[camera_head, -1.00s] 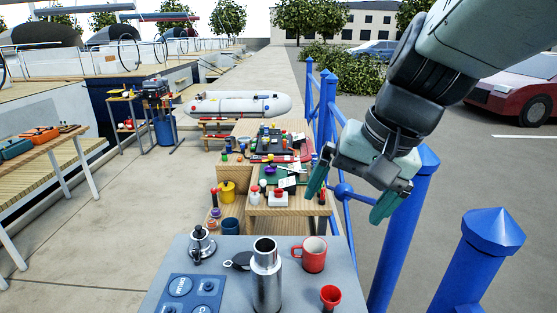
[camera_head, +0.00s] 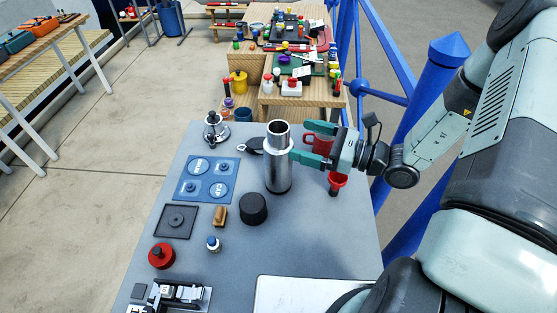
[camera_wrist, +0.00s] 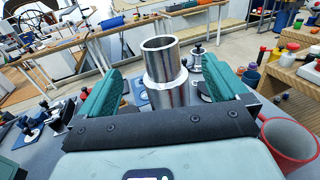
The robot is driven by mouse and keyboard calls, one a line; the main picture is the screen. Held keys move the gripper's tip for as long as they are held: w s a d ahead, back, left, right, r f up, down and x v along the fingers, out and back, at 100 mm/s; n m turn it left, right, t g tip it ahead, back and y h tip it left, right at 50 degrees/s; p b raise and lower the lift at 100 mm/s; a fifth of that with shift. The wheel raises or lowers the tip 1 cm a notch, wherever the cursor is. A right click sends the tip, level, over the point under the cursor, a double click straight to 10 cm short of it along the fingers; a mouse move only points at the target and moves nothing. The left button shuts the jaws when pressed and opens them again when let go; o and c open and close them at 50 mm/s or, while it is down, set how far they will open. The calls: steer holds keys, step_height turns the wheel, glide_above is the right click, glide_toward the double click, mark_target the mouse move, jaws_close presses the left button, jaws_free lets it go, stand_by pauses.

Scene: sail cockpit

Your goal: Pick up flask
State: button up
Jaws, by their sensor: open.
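The flask (camera_head: 278,172) is a shiny steel cylinder with a narrower open neck. It stands upright on the grey table (camera_head: 240,260). My gripper (camera_head: 305,149) is at the flask's right side, level with its upper part, with its green fingers pointing left. In the wrist view, the flask (camera_wrist: 164,75) stands between and ahead of the two open fingers of my gripper (camera_wrist: 165,92). A gap shows on each side of it there. Whether the fingertips reach around the flask is hard to tell.
A red mug (camera_head: 322,138) is partly hidden behind my gripper. A black lid (camera_head: 253,208), a blue pad (camera_head: 208,179) and a small metal pot (camera_head: 215,129) are left of the flask. Blue railing posts (camera_head: 432,80) stand at right.

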mark_target(278, 154)
step_height(278, 154, down, 8)
steer(key=shift+x, duration=3.75)
steer(key=c, duration=1.2)
steer(key=shift+c, duration=0.2)
